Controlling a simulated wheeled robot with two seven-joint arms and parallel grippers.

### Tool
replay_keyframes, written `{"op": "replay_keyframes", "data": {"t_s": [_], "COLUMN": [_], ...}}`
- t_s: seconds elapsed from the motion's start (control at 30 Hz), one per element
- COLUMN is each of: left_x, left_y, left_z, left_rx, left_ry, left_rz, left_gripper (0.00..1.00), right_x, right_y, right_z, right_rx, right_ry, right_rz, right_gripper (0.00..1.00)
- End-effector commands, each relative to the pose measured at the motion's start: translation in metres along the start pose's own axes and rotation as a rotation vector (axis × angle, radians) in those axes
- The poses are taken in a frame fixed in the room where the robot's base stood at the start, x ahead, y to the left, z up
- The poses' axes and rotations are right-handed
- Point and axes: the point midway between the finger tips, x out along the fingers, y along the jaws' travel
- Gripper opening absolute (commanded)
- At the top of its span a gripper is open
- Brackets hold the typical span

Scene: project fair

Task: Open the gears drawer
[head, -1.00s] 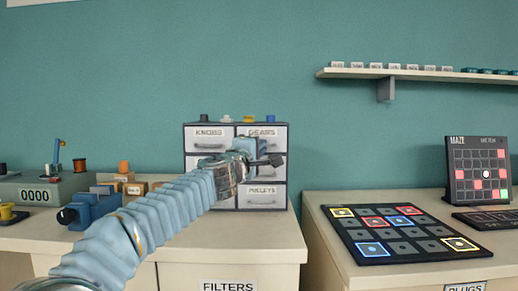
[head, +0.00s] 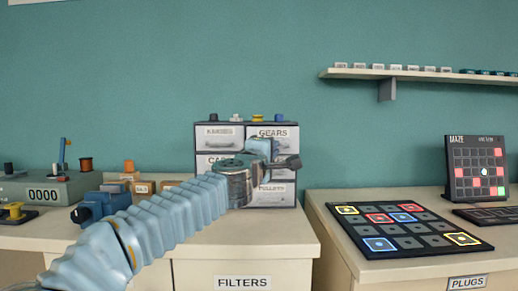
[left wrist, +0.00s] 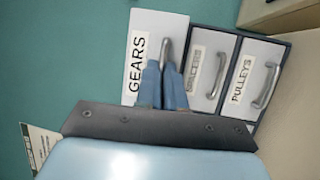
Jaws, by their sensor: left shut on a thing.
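The small cabinet (head: 198,185) stands on the left table, with labelled drawers. The gears drawer (head: 286,143) is its upper right one, partly hidden by my left gripper in the head view. In the left wrist view the gears drawer front (left wrist: 137,88) shows its GEARS label and seems to stand slightly forward of the drawers beside it. My left gripper (left wrist: 161,72) is shut on the gears drawer handle (left wrist: 167,47), its blue fingertips around the near end of the bar. The left gripper also shows in the head view (head: 265,149). My right gripper is not in view.
The pulleys drawer (left wrist: 245,75) and another drawer sit beside the gears drawer, shut. Small coloured knobs (head: 258,118) stand on the cabinet top. A grey counter box (head: 50,190) and a blue device (head: 100,207) are at left. A board with coloured squares (head: 410,243) lies at right.

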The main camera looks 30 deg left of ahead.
Motion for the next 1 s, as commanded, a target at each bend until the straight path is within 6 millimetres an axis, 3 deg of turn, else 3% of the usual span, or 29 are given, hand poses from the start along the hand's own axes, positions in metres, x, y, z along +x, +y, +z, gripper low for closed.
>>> {"op": "replay_keyframes", "data": {"t_s": [0.33, 0.73, 0.77, 0.9, 1.0], "left_x": [-0.055, -0.062, -0.062, -0.062, -0.062], "left_y": [0.011, 0.011, 0.011, 0.011, 0.011], "left_z": [0.022, 0.025, 0.025, 0.025, 0.025], "left_rx": [0.000, -0.001, -0.001, -0.001, -0.001], "left_ry": [0.002, 0.003, 0.003, 0.003, 0.003], "left_rz": [0.002, 0.000, 0.000, 0.000, 0.001], "left_gripper": [0.00, 0.00, 0.12, 0.33, 0.33], "right_x": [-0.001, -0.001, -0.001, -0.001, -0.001], "right_y": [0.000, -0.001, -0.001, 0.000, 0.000], "right_z": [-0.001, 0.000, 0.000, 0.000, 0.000], "right_rx": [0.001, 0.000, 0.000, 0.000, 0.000], "right_ry": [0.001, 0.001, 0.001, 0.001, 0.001], "right_rz": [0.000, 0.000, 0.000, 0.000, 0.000], "right_gripper": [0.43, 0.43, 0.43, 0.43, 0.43]}}
